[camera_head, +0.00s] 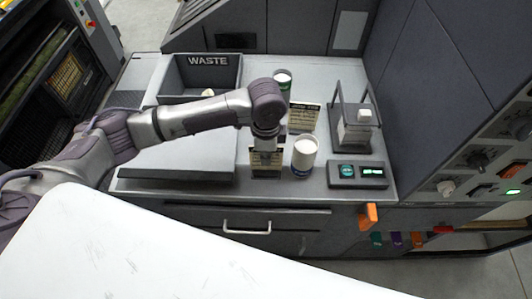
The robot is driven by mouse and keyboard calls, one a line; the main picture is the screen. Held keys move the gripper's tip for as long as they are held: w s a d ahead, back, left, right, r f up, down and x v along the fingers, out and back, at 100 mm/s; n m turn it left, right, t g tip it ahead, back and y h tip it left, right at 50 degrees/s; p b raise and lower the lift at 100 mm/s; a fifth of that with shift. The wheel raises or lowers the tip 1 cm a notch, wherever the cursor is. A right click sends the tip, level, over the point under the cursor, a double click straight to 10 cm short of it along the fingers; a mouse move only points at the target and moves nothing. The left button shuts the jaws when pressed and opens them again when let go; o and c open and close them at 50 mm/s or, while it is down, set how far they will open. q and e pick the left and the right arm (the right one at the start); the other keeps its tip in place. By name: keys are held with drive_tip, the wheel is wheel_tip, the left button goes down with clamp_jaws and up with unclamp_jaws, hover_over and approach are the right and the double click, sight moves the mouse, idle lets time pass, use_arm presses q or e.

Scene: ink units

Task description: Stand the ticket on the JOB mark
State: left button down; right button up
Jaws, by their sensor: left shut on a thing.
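My left gripper (266,150) reaches down over the grey worktop and is shut on a small cream and dark card (256,158), which looks like the ticket. The card looks upright and shows on both sides of the fingers, close to the front edge of the worktop. Whether its foot touches the worktop I cannot tell. Another cream card with a dark header (303,117) stands behind and to the right; its text is too small to read. I cannot make out the JOB mark. My right gripper is not in view.
A white-topped can (304,156) stands just right of the held card, and another can (282,82) stands behind. A WASTE bin (229,78) is at back left. A framed stand (368,142) with a white container and a unit with green displays (343,181) are at right.

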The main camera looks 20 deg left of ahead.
use_arm(q)
drive_tip(key=shift+f, duration=0.1)
drive_tip(key=c, duration=1.3)
unclamp_jaws()
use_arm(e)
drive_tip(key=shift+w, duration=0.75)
use_arm(q)
wheel_tip(320, 180, up, 12)
drive_tip(key=b, duration=0.2)
drive_tip(key=shift+r+b, duration=0.2)
drive_tip(key=shift+b, duration=0.15)
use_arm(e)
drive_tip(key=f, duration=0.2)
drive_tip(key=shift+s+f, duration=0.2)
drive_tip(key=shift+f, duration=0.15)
use_arm(q)
drive_tip(key=shift+f, duration=0.1)
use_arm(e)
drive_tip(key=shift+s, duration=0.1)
